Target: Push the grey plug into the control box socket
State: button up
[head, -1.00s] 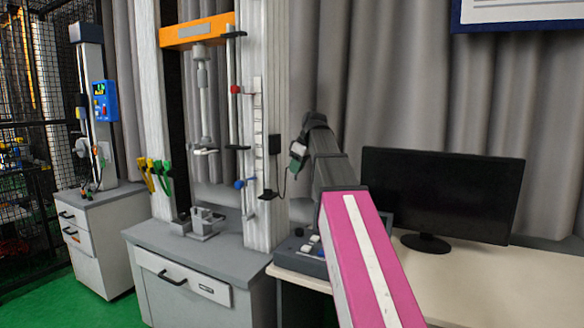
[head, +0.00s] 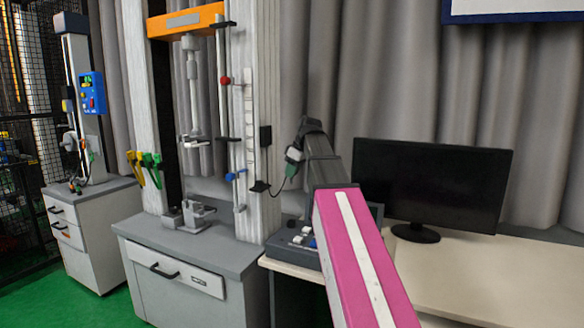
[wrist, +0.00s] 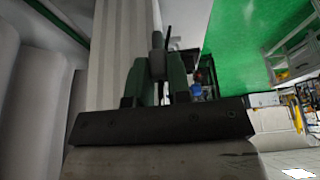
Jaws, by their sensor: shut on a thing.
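My gripper (head: 293,155) is beside the right post of the drop tower in the head view, well above the table. In the wrist view its green fingers (wrist: 159,82) are shut on the small grey plug (wrist: 158,58). A thin dark cable shows beyond the plug in the wrist view, and in the head view it hangs in a loop to a black fitting (head: 260,186) on the post. The control box (head: 296,245) is grey with several buttons and stands on the table below my gripper. My pink arm covers part of it. I cannot make out the socket.
The drop tower (head: 186,22) with its orange crossbeam stands left of my gripper on a grey cabinet (head: 190,245). A black monitor (head: 430,185) stands right of my arm on the beige table (head: 470,275). Air between post and monitor is partly filled by my arm.

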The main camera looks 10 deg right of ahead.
aim_at(289, 221)
jog(key=shift+f, duration=8.45)
jog(key=shift+f, duration=0.2)
jog(key=o, duration=0.9)
jog(key=shift+c, duration=0.2)
jog(key=v, duration=1)
jog(key=shift+r, duration=0.4)
jog(key=shift+s, duration=0.1)
